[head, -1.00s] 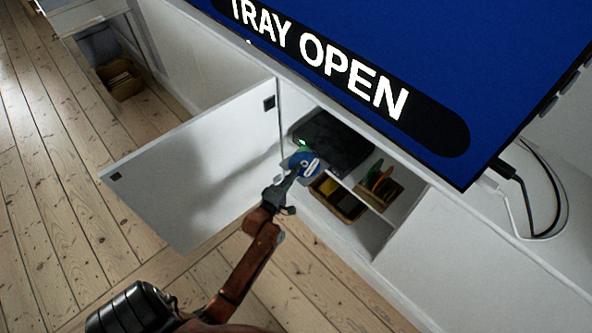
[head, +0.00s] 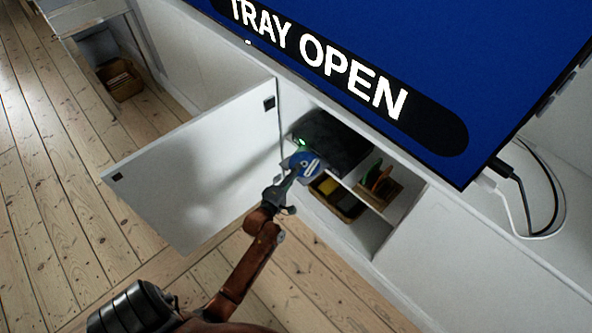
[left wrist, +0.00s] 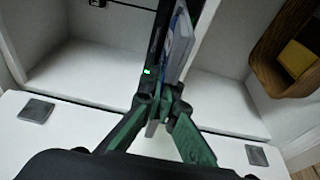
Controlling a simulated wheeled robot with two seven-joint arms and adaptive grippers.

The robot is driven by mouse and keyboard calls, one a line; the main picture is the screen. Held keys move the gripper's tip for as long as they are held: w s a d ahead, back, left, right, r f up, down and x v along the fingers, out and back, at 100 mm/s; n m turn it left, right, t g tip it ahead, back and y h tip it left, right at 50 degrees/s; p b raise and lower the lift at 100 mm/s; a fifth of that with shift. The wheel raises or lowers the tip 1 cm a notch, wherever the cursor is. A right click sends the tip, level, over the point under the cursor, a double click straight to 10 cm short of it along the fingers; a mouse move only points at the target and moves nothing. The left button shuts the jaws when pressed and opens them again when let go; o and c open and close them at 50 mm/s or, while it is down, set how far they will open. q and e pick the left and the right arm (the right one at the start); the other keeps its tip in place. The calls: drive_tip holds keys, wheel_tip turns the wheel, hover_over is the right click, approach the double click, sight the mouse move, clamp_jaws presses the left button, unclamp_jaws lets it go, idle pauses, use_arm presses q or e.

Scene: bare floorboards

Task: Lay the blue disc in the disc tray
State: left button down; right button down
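The blue disc (head: 306,161), with a white mark, is at the tip of my left gripper (head: 291,177) in the head view, in front of the black player (head: 333,141) with its green light. In the left wrist view my left gripper (left wrist: 160,100) has its green-and-black fingers closed together on the disc's near edge. The disc (left wrist: 184,32) shows there nearly edge-on, close beside the dark player front. The disc tray is largely covered by disc and gripper, so I cannot tell whether they touch. My right gripper is not in view.
The white cabinet door (head: 200,165) stands open left of the arm. The screen (head: 420,50) above reads "TRAY OPEN".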

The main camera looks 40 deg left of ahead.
use_arm(q)
drive_tip(key=shift+p, duration=0.3)
idle(0.9)
drive_tip(key=c, duration=2.1)
unclamp_jaws()
drive_tip(key=shift+o, duration=0.7)
drive_tip(key=o, duration=0.5)
drive_tip(key=shift+f, duration=0.4)
drive_tip(key=shift+s, duration=0.1)
